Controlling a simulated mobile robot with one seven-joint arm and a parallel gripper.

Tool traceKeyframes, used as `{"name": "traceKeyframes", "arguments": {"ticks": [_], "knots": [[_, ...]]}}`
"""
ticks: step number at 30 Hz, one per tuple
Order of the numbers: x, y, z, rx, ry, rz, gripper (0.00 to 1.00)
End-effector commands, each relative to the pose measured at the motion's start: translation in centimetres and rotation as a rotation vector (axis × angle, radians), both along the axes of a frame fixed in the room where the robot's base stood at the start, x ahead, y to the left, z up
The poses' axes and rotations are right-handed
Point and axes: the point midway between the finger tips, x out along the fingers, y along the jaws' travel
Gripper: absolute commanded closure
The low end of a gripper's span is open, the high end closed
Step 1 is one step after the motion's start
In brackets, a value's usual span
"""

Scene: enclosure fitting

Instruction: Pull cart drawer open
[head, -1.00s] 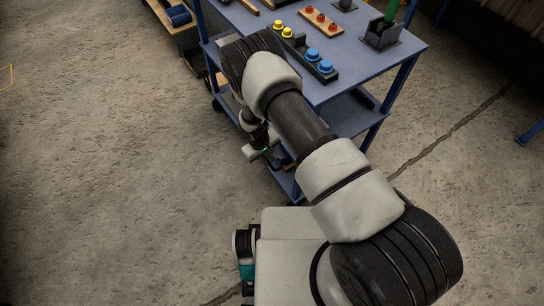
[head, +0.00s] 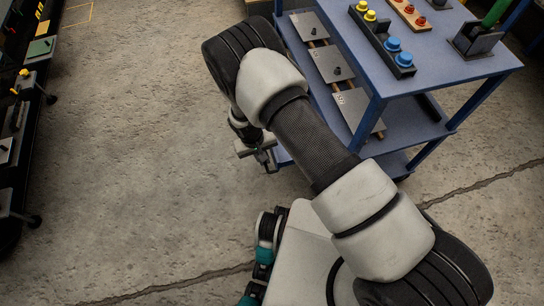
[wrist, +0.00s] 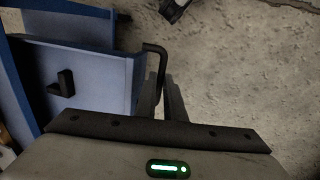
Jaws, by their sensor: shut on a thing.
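The blue cart (head: 437,62) stands at the upper right of the head view. In the wrist view, the blue drawer (wrist: 103,80) is at the left, with a small black L-shaped piece (wrist: 62,84) on it. Its dark bar handle (wrist: 153,48) sticks out from the drawer's right edge. My gripper (wrist: 166,88) is shut on the handle, the two fingers lying around it. In the head view my gripper (head: 266,158) is low at the cart's left side. There the arm and the cart hide most of the drawer, so how far it is out is unclear.
Grey plates (head: 331,64) lie on a lower level of the cart. Yellow and blue knobs in a black strip (head: 385,42) stand on its top. A dark bench with parts (head: 18,130) runs along the far left. The concrete floor between is clear.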

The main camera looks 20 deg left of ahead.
Motion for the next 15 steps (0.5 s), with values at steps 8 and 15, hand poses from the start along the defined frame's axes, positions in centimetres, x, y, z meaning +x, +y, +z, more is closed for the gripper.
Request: {"name": "traceKeyframes", "arguments": {"ticks": [8, 15], "knots": [[-0.17, 0.34, 0.06, 0.001, 0.000, -0.001, 1.00], [-0.14, 0.33, 0.07, 0.001, -0.001, -0.001, 0.77]]}}
